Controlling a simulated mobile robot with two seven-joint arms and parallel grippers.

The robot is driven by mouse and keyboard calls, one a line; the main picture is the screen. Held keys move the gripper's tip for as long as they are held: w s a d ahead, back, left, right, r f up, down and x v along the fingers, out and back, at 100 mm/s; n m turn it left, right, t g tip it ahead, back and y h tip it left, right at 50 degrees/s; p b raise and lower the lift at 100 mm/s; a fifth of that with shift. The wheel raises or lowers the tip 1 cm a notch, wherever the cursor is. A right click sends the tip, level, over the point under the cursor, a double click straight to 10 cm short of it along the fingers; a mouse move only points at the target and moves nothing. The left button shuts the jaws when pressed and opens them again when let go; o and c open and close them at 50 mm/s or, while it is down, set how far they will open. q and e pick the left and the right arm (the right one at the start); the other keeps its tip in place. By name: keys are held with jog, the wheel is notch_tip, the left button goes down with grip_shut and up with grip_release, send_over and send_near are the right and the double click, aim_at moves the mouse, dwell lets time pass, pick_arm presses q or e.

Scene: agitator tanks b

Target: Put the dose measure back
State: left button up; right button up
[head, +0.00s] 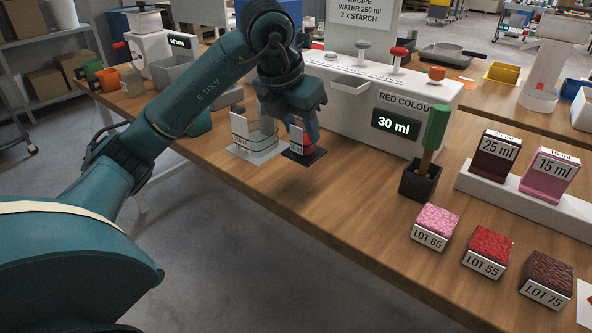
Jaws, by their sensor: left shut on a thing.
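My left gripper (297,122) reaches in over the front edge of the table and points down beside the dispenser. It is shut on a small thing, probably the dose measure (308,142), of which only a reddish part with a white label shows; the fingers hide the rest. It is over or on a small dark plate (304,155); I cannot tell whether it touches. On the right, a white rack (526,198) holds a dark brown 25 ml measure (495,157) and a pink 15 ml measure (548,177). My right gripper is out of view.
A clear vessel (258,141) stands just left of my gripper. The white dispenser (440,100) behind reads RED COLOUR, 30 ml. A dark holder (419,181) with a green-handled tool and several LOT blocks (488,250) stand right. Bare wood (350,190) lies between.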

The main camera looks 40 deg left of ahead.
aim_at(298, 154)
pick_arm(q)
notch_tip(298, 154, down, 4)
jog(key=shift+r, duration=0.1)
jog(key=shift+f+b, duration=0.45)
jog(key=shift+f, duration=1.4)
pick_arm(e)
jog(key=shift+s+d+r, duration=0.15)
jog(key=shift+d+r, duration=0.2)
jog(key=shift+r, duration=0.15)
pick_arm(q)
jog(key=shift+f, duration=0.1)
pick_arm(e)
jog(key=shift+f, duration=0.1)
pick_arm(q)
jog(key=o, duration=0.6)
jog(key=shift+f, duration=0.1)
jog(key=o, duration=0.5)
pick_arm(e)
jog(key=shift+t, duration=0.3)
